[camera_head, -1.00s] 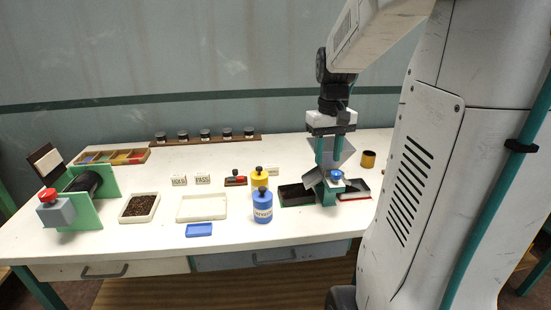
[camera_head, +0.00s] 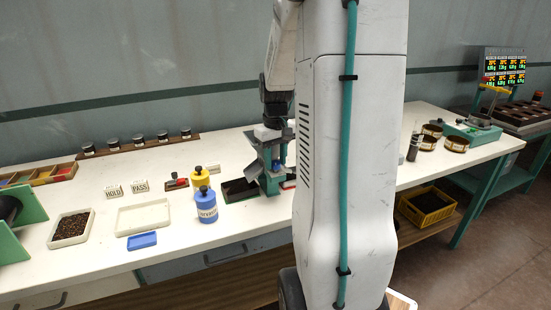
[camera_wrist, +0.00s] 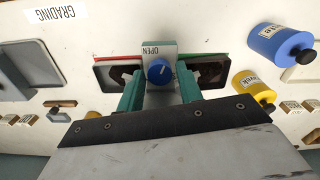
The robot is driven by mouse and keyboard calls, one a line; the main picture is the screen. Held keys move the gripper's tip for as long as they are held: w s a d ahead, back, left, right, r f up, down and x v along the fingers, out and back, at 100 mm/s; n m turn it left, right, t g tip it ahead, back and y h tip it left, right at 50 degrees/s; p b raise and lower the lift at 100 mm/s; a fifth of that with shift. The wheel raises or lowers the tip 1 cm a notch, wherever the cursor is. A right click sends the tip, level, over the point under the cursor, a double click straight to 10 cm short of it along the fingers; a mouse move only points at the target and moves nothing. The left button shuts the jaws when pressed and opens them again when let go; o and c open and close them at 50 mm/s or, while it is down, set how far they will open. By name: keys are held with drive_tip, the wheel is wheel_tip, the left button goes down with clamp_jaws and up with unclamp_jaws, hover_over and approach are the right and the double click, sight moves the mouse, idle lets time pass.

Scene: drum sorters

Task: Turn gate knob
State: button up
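The gate knob (camera_wrist: 160,71) is a small round blue knob with a pale pointer mark, on a grey block (camera_wrist: 160,48) lettered OPEN. In the wrist view, the teal fingers of my gripper (camera_wrist: 159,82) stand on either side of the knob, with gaps visible between them and it. My gripper is open. In the head view, my gripper (camera_head: 270,166) is at the sorter on the bench, largely hiding it, and the blue knob (camera_head: 277,166) just shows. A dark tray (camera_wrist: 211,73) lies on each side of the block, one edged green and one red.
A blue bottle (camera_head: 206,205) and yellow bottle (camera_head: 200,177) stand left of the sorter. A white tray (camera_head: 119,226), a blue dish (camera_head: 142,241) and HOLD and PASS signs (camera_head: 140,186) are further left. Round sieves (camera_head: 456,145) stand on the bench at right.

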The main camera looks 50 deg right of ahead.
sight(275, 163)
drive_tip(key=c, duration=0.7)
drive_tip(key=shift+m, duration=2.2)
drive_tip(key=o, duration=0.7)
drive_tip(key=shift+r, duration=0.15)
wheel_tip(275, 163, up, 8)
drive_tip(key=shift+f, duration=0.2)
